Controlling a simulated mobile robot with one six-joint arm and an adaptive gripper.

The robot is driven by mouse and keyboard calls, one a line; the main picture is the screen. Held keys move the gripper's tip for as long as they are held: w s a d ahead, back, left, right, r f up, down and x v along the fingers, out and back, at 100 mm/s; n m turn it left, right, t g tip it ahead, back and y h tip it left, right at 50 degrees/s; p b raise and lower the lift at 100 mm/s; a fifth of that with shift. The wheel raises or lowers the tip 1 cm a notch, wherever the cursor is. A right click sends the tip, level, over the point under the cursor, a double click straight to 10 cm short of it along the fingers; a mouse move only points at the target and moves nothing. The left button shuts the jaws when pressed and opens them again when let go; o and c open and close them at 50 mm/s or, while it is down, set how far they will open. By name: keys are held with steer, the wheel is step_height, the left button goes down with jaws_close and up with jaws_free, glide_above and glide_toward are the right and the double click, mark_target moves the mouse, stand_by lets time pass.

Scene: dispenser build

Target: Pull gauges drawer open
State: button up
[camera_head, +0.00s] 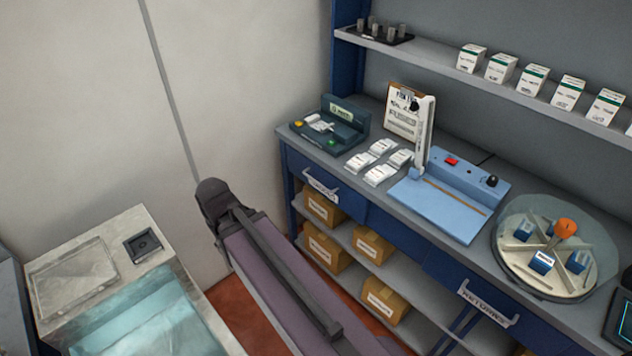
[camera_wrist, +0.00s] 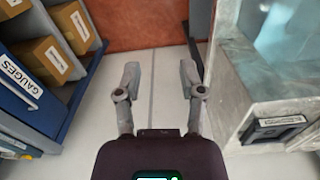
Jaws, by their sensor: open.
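The gauges drawer (camera_head: 308,172) is a blue drawer front with a pale handle and label, under the left end of the workbench. It looks closed in the head view. In the wrist view the gauges drawer (camera_wrist: 37,106) shows at the left, its label reading GAUGES, with the pale handle beside it. My gripper (camera_wrist: 160,76) is open and empty, its two grey fingers apart over the floor and wall area. It is to the right of the drawer and not touching it. In the head view my gripper cannot be made out; my arm covers the lower middle.
Cardboard boxes (camera_head: 323,209) sit on shelves below the drawer. A returns drawer (camera_head: 487,303) is further right. A grey cabinet with a glassy basin (camera_head: 140,310) stands at the left; its edge (camera_wrist: 228,95) is close right of my gripper. Open floor lies between.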

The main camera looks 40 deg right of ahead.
steer(key=shift+w, duration=0.1)
steer(key=n+t+h+b, duration=0.1)
steer(key=h+b, duration=1.5)
steer(key=b, duration=1.1)
glide_toward(316, 181)
steer(key=a, duration=0.3)
steer(key=shift+a+r, duration=0.25)
steer(key=shift+r, duration=0.05)
steer(key=shift+d, duration=0.1)
steer(key=d+f+b, duration=0.1)
steer(key=d, duration=0.3)
steer(key=d+f+b, duration=0.1)
steer(key=d, duration=0.4)
steer(key=w+d+b, duration=0.1)
steer(key=d, duration=0.3)
steer(key=shift+d+f, duration=0.15)
steer(key=shift+f, duration=0.25)
